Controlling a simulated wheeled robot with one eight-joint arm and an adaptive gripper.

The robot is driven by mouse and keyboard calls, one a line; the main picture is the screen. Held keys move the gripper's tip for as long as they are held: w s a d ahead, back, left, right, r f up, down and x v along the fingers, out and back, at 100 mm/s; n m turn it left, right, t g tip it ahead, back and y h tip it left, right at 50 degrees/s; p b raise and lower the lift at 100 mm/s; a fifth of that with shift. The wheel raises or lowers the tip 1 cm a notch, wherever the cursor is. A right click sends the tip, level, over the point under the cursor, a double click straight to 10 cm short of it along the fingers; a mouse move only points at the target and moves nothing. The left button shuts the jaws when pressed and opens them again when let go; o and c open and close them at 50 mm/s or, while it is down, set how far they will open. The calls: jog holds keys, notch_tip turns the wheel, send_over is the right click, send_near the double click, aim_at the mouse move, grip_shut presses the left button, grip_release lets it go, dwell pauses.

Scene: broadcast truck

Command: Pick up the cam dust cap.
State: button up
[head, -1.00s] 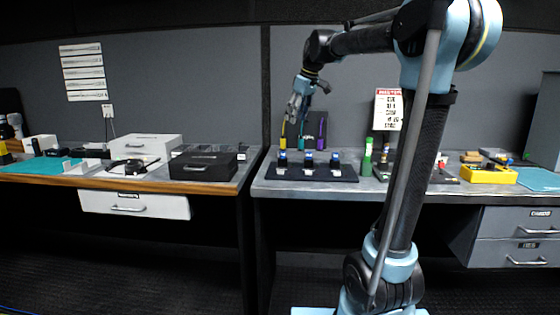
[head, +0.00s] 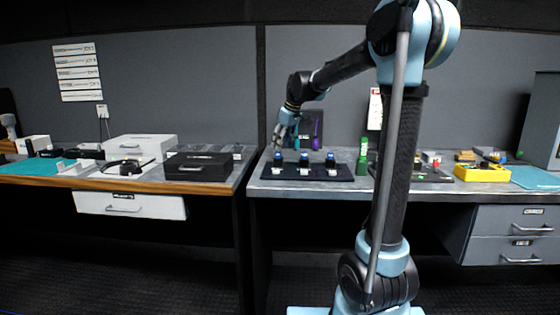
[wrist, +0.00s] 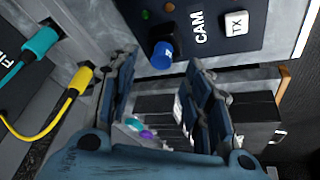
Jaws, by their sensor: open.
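The cam dust cap (wrist: 162,55) is a round blue cap on a black panel (wrist: 184,40), beside the white word CAM in the wrist view. In the head view three blue caps stand in a row on the black panel (head: 318,171); the leftmost cap (head: 279,156) is closest below my gripper. My gripper (head: 281,144) is open and points down over the panel's left end. In the wrist view the fingers of my gripper (wrist: 162,64) lie either side of the blue cap in the picture, with nothing held. Whether the fingertips reach the cap's height I cannot tell.
Yellow (wrist: 82,78) and teal (wrist: 41,41) cable plugs show at left in the wrist view. A green bottle-like item (head: 363,153) stands right of the panel. A black case (head: 199,167) lies on the left bench.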

aim_at(278, 158)
jog(key=shift+x, duration=2.1)
jog(key=shift+s, duration=0.1)
jog(key=c, duration=0.9)
